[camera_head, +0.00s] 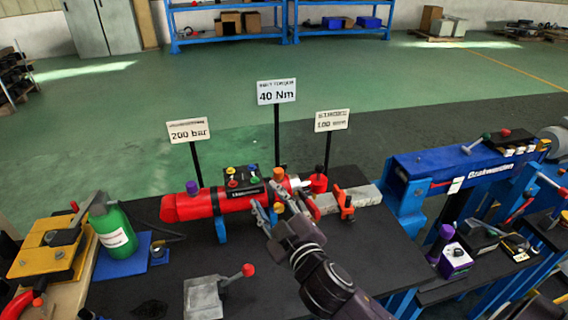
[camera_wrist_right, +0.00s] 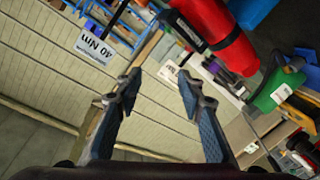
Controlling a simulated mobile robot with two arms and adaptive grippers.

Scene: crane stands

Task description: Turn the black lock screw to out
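A red cylinder (camera_head: 192,205) lies across the dark bench, with a black block (camera_head: 245,182) carrying several coloured knobs on top. Orange knobs (camera_head: 278,174) and a red-topped fitting (camera_head: 318,181) sit at its right end. I cannot make out the black lock screw for certain in either view. My right gripper (camera_head: 268,214) is in front of the cylinder's right part and hides some of it. In the wrist view the right gripper's fingers (camera_wrist_right: 159,88) are wide apart with nothing between them; the red cylinder (camera_wrist_right: 212,25) shows beyond them. My left gripper is not in view.
Signs reading 200 bar (camera_head: 188,131), 40 Nm (camera_head: 277,92) and a third (camera_head: 331,121) stand on posts behind the cylinder. A green bottle (camera_head: 113,229) is at left, a grey block with a red-knobbed lever (camera_head: 204,298) in front, a blue machine (camera_head: 450,170) at right.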

